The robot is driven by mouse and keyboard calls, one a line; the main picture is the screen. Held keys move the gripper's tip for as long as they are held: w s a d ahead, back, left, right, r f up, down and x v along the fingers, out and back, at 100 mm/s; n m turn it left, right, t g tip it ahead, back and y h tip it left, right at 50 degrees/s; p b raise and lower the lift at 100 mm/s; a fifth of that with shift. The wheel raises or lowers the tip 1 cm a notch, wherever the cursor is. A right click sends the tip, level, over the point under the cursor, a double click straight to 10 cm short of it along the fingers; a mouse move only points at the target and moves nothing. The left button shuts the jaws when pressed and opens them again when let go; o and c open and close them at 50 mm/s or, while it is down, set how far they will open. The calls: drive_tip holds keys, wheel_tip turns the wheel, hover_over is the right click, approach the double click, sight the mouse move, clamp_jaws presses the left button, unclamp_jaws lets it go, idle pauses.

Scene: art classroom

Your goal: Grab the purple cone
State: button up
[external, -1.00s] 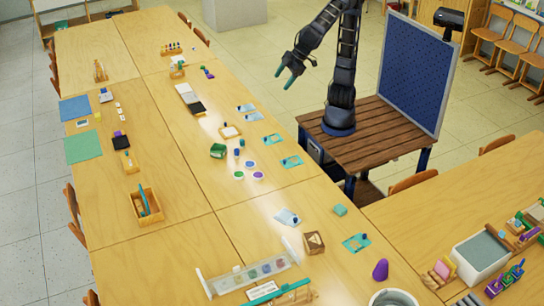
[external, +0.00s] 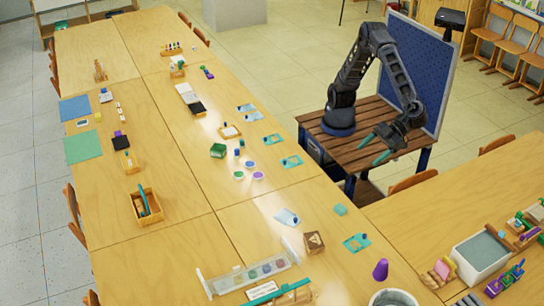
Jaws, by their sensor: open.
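The purple cone (external: 380,270) stands upright on the wooden table near the bottom of the external view, right of centre. My gripper (external: 373,152) is open and empty, with its two teal fingertips apart. It hangs over the front right part of my wooden base top, well above and behind the cone in the picture. Nothing covers the cone.
A grey bucket (external: 393,298) stands just in front of the cone. A teal card (external: 357,243) and a wooden box (external: 314,243) lie to its left. A white tray (external: 481,258) is on the right table. The tabletop (external: 320,195) towards me is mostly clear.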

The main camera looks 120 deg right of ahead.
drive_tip(key=s+a+f+t+y, duration=0.15)
drive_tip(key=s+a+f, duration=0.25)
drive_tip(key=s+a, duration=0.9)
approach(377, 272)
drive_tip(key=shift+s+d+r+n+y, duration=0.15)
drive_tip(key=shift+s+d+y, duration=0.1)
drive_tip(key=shift+s, duration=0.15)
drive_tip(key=shift+s+d+r+n+y, duration=0.1)
drive_tip(key=shift+s+d+r+n, duration=0.1)
drive_tip(key=shift+s, duration=0.15)
drive_tip(key=shift+w+f, duration=0.15)
drive_tip(key=x, duration=0.5)
drive_tip(key=shift+w, duration=0.15)
drive_tip(key=shift+a+x, duration=0.2)
drive_tip(key=shift+x, duration=2.3)
drive_tip(key=c, duration=1.1)
